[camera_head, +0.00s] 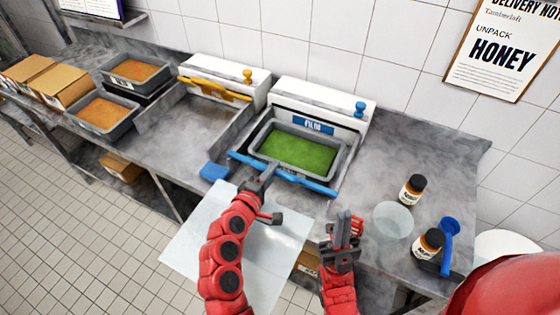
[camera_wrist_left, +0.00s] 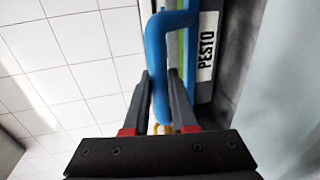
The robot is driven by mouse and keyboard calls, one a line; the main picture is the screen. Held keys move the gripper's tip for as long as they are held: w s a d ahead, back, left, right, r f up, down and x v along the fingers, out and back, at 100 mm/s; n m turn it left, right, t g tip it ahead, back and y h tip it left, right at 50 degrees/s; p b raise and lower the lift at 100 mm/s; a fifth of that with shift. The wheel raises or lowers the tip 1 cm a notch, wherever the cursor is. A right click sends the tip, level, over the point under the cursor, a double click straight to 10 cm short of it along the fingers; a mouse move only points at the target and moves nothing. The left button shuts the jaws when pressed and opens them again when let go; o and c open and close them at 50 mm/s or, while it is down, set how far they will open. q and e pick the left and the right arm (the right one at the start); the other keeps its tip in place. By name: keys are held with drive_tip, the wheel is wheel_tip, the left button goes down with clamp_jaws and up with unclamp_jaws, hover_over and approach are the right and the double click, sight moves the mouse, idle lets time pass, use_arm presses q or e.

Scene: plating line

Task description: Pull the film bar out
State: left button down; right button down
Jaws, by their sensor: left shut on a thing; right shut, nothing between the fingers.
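The blue film bar (camera_head: 312,184) lies across the front of the tray of green pesto (camera_head: 290,150), in front of the white film unit (camera_head: 325,100) with a "FILM" label. My left gripper (camera_head: 267,173) is shut on the bar near its middle. In the left wrist view the blue bar (camera_wrist_left: 157,60) runs between the fingers (camera_wrist_left: 160,95), beside the tray's "PESTO" label (camera_wrist_left: 207,47). A pale translucent sheet (camera_head: 190,245) spreads below the bar, past the counter's front edge, partly hidden by my left arm. My right gripper (camera_head: 345,222) is shut and empty, right of the sheet.
A second white unit with a yellow bar (camera_head: 215,88) stands to the left, with orange-filled trays (camera_head: 103,112) beyond. A blue block (camera_head: 214,172) lies near the front edge.

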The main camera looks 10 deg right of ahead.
use_arm(q)
drive_tip(key=shift+s+a+f, duration=0.1)
drive_tip(key=shift+s+a, duration=0.05)
drive_tip(key=shift+s, duration=0.1)
drive_tip(key=shift+f, duration=0.1)
drive_tip(key=c, duration=1)
unclamp_jaws()
drive_tip(key=shift+o, duration=1.4)
drive_tip(key=shift+s+a, duration=0.1)
drive_tip(key=shift+s, duration=0.05)
